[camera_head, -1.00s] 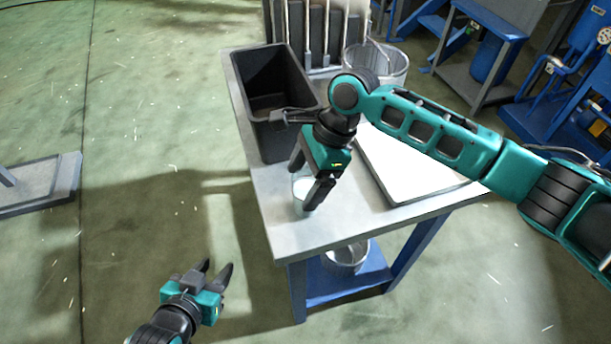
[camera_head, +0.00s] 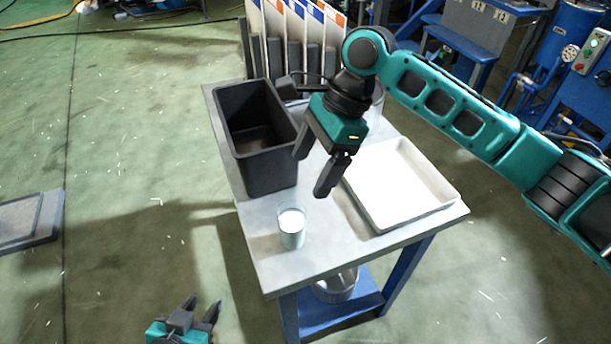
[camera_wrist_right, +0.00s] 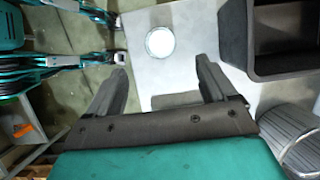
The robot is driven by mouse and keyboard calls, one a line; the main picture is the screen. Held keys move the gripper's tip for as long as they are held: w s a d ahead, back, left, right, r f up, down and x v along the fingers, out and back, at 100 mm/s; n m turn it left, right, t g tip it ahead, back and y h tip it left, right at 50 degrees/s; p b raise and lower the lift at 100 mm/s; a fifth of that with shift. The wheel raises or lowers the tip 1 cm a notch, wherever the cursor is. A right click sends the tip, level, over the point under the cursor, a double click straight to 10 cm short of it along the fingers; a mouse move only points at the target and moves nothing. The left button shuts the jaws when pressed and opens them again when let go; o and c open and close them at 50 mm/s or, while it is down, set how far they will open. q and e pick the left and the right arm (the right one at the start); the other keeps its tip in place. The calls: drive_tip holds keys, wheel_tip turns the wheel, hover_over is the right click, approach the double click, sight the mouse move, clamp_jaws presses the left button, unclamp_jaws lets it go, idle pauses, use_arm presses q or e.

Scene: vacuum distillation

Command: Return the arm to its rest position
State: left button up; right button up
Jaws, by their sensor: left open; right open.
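My right gripper (camera_head: 320,172) is open and empty in the head view, raised above the table between the black bin and the white tray. Its two fingers (camera_wrist_right: 160,85) also show apart in the right wrist view. A small glass with white contents (camera_head: 291,228) stands upright on the table near its front edge, apart from the fingers. It also shows from above in the right wrist view (camera_wrist_right: 160,42). My left gripper (camera_head: 201,312) is open and empty at the bottom of the head view, over the floor left of the table.
The black bin (camera_head: 267,178) stands at the table's left. A white tray (camera_head: 446,197) lies at the right. Several upright boards with coloured tops (camera_head: 297,45) stand behind. A metal bucket (camera_wrist_right: 292,130) shows in the right wrist view. The table's front left corner is clear around the glass.

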drive_tip(key=shift+r, duration=0.1)
idle(0.4)
drive_tip(key=s+a+f+n+t+y, duration=0.1)
drive_tip(key=s+f+n+t, duration=0.2)
drive_tip(key=s+f+n, duration=0.65)
drive_tip(key=s+d+f+n+t+h, duration=0.1)
drive_tip(key=s+d+f+n+h, duration=0.15)
drive_tip(key=s+d, duration=0.5)
drive_tip(key=s+d+f+n+t+h, duration=0.1)
drive_tip(key=s+d+f+n+h, duration=0.25)
drive_tip(key=d, duration=0.65)
drive_tip(key=w+a+f+n+t+y, duration=0.1)
drive_tip(key=w+a+f+t+y, duration=0.1)
drive_tip(key=w+f+t, duration=0.4)
drive_tip(key=shift+a+f+t+y, duration=0.3)
drive_tip(key=shift+a+f+t, duration=0.25)
drive_tip(key=shift+t, duration=0.05)
drive_tip(key=shift+n, duration=0.25)
